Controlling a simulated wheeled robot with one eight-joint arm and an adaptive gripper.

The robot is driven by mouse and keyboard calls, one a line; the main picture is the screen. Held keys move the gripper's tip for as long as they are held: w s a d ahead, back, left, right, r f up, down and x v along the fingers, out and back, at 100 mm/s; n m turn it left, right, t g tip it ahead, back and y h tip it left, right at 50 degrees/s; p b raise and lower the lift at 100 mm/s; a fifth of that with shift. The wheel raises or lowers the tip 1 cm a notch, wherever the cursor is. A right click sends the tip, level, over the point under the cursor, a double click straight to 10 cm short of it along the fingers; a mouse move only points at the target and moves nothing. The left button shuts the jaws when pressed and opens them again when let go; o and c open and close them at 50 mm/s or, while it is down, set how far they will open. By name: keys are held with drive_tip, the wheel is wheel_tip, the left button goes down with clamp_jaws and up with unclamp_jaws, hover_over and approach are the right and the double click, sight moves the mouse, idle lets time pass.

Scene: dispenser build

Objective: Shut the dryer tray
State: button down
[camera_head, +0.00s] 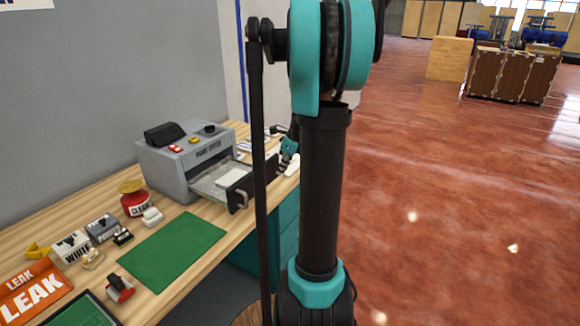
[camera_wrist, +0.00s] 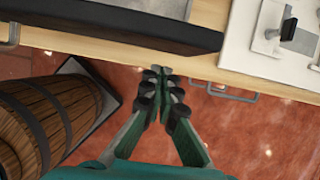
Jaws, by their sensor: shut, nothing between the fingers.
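The grey paint dryer (camera_head: 180,165) stands on the wooden workbench in the head view. Its tray (camera_head: 208,184) is pulled out toward the right, with a pale flat piece (camera_head: 233,178) lying in it. The tray's dark front panel (camera_head: 240,196) carries a metal handle and is partly hidden by my arm. My gripper (camera_head: 287,158) is beyond my arm, near the far end of that front panel. In the wrist view my gripper (camera_wrist: 160,75) is shut and empty. A dark long panel (camera_wrist: 120,28), apparently the tray front, lies just above the fingertips; contact cannot be told.
A green mat (camera_head: 172,250), a red pot (camera_head: 134,200) and several small items lie on the bench's near part. In the wrist view a wooden barrel (camera_wrist: 50,115) stands at left, and a white plate with a clamp (camera_wrist: 260,55) at upper right. Open red floor (camera_head: 450,190) lies right.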

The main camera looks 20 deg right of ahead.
drive_tip(key=shift+w+a, duration=0.45)
drive_tip(key=shift+w, duration=0.25)
drive_tip(key=w+a, duration=0.4)
drive_tip(key=w, duration=0.1)
drive_tip(key=w+a, duration=0.4)
drive_tip(key=w, duration=0.2)
drive_tip(key=w+a, duration=0.4)
drive_tip(key=w, duration=0.1)
drive_tip(key=shift+w+a, duration=0.1)
drive_tip(key=shift+w, duration=0.3)
drive_tip(key=shift+r, duration=0.1)
